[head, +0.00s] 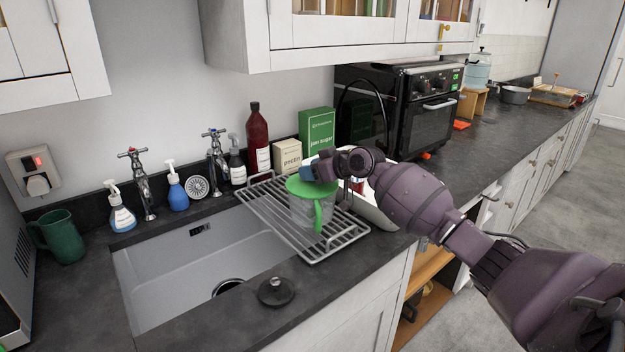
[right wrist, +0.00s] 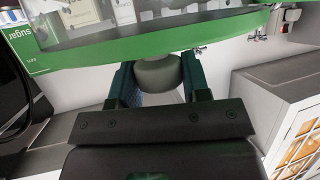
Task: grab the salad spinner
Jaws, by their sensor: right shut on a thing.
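The salad spinner (head: 309,213) has a green lid, a clear bowl and a green handle on its near side. It is upright over the wire drying rack beside the sink; I cannot tell whether its base touches the rack. My right gripper (head: 311,171) is at the top of the lid, coming in from the right. In the right wrist view my right gripper (right wrist: 160,77) has its two fingers shut on the grey knob of the spinner, with the green lid (right wrist: 215,37) just beyond. My left gripper is not in view.
The wire rack (head: 262,215) spans the sink's (head: 172,262) right side. A green carton (head: 317,132), a smaller cream box (head: 288,157) and a dark red bottle (head: 257,140) stand behind. A white basin (head: 372,205) is close at the right. A wall cabinet (head: 345,42) hangs above.

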